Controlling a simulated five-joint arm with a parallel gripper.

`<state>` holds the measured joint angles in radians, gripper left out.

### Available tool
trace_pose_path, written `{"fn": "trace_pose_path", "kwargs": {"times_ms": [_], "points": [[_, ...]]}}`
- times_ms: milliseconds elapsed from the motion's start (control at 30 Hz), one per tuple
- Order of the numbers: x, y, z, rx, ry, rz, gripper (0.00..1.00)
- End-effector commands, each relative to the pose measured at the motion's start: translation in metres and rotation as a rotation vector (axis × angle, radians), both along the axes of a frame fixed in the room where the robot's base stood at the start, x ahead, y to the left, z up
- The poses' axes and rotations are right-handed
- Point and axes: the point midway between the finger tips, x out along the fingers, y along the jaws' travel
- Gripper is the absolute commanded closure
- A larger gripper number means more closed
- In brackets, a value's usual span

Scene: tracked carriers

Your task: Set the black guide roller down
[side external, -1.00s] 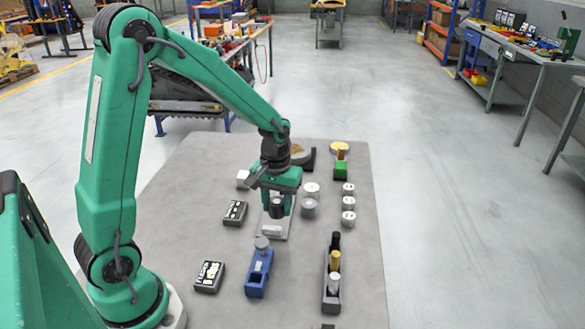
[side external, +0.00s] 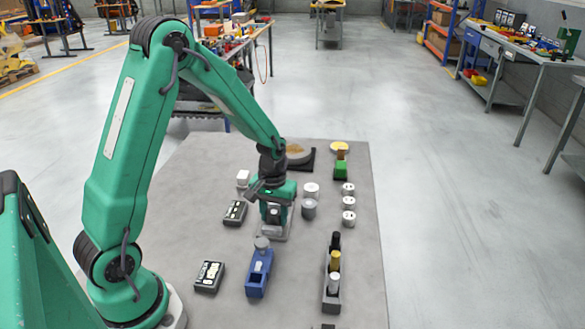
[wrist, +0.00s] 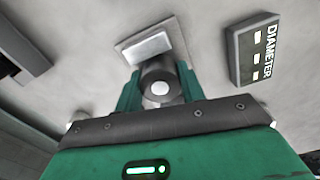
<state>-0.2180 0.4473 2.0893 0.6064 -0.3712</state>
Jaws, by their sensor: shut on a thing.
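My gripper (side external: 276,213) is shut on the black guide roller (wrist: 157,72), which shows in the wrist view as a dark cylinder with a pale round centre between the green fingers. In the side view the fingers largely hide the roller. The gripper is low over a light grey plate (side external: 271,236) with a pale label at its near end. The plate also shows in the wrist view (wrist: 128,46), just beyond the roller. I cannot tell whether the roller touches the plate.
Two pale cylinders (side external: 309,208) stand close right of my gripper. A dark label box (side external: 235,213) lies to the left. A blue holder (side external: 258,272) and a black rack (side external: 332,301) with several rollers stand nearer. The mat's (side external: 185,240) left part has free room.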

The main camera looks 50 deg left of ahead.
Motion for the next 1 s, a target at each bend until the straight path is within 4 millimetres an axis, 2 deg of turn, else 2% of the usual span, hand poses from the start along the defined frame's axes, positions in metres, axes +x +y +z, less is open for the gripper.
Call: {"fn": "trace_pose_path", "kwargs": {"times_ms": [400, 433, 533, 1000], "points": [[0.0005, 0.0001, -0.0032, 0.0, -0.002, 0.0, 0.9], [0.0004, 0.0001, -0.0037, 0.0, -0.002, 0.0, 0.59], [0.0004, 0.0, -0.0034, 0.0, -0.002, 0.0, 0.39], [0.0004, 0.0001, 0.0011, 0.0, -0.002, 0.0, 0.39]]}}
